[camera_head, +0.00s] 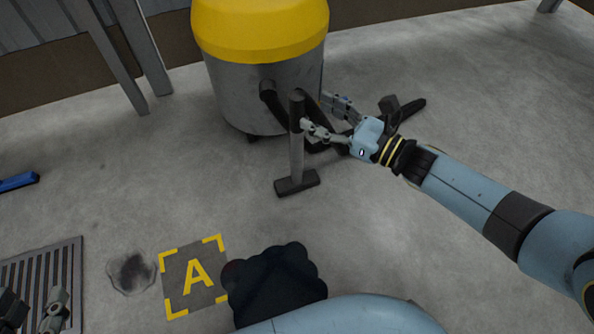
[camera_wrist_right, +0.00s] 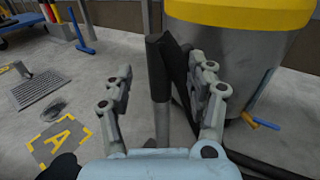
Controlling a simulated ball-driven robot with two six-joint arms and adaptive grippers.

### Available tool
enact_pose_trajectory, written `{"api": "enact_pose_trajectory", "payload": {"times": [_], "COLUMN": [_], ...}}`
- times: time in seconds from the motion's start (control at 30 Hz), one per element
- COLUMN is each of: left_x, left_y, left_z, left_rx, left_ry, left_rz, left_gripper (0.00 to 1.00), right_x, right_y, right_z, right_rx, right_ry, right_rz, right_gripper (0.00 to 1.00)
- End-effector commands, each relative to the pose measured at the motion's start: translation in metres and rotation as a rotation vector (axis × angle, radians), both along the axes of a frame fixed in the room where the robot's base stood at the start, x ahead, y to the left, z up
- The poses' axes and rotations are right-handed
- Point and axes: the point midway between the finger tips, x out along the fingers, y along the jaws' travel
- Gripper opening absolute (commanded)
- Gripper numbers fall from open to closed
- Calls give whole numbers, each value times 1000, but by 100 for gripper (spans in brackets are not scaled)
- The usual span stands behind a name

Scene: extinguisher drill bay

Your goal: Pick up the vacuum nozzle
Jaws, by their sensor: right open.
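The vacuum (camera_head: 262,75) is a grey drum with a yellow top at the upper middle; it also shows in the wrist view (camera_wrist_right: 235,60). A black hose (camera_head: 270,93) comes from its front. A black piece that looks like the vacuum nozzle (camera_head: 408,108) lies on the floor right of the drum, partly behind my right gripper. My right gripper (camera_head: 316,112) is open beside the upper handle of an upright hammer (camera_head: 296,155). In the wrist view the handle (camera_wrist_right: 162,95) shows between the spread fingers. My left gripper (camera_head: 32,307) is open at the lower left.
The hammer stands on its head in front of the drum. A floor grate (camera_head: 70,262) and a yellow-marked A square (camera_head: 195,277) lie at the lower left. A blue object (camera_head: 18,182) is at the left edge. The floor at right is largely clear.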

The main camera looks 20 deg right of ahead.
Motion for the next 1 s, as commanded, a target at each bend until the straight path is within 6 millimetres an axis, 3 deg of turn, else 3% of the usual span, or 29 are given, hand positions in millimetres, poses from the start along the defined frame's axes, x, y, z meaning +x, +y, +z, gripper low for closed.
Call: {"api": "enact_pose_trajectory", "payload": {"times": [0.27, 0.7, 1.0], "left_x": [16, 65, 72], "left_y": [-2, -11, -14], "left_z": [17, 103, 128], "left_rx": [1, 0, 1], "left_ry": [-83, -458, -559], "left_rz": [-9, -51, -64], "left_gripper": [40, 40, 40], "right_x": [8, 35, 47], "right_y": [7, 27, 35], "right_z": [-2, -10, -9], "right_rx": [3, 4, 2], "right_ry": [3, 4, 4], "right_rz": [-1, -1, -2], "right_gripper": [57, 57, 57]}}
